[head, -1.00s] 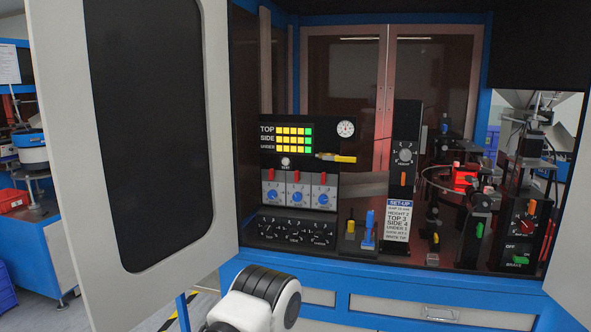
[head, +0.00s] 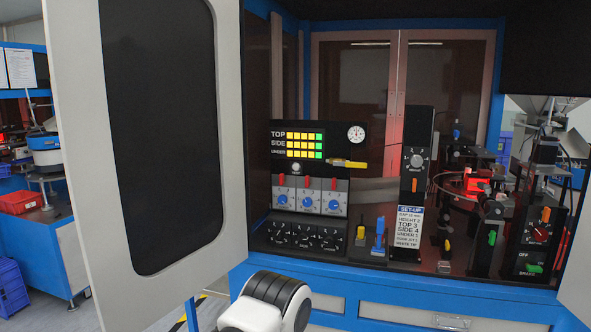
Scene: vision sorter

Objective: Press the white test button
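The white test button (head: 296,169) is a small round knob on the black control panel (head: 345,140), just below a display (head: 304,145) of yellow and green squares labelled TOP, SIDE and UNDER. Nothing touches the button, and it is in plain sight. A white and black link of my own arm shows at the bottom, below the panel. Neither of my grippers shows in the head view.
An open cabinet door (head: 70,150) with a dark window stands at the left. Below the button are modules with red levers and blue knobs (head: 308,204). A yellow-tipped part (head: 348,163) sticks out to its right. A set-up card (head: 409,226) stands further right.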

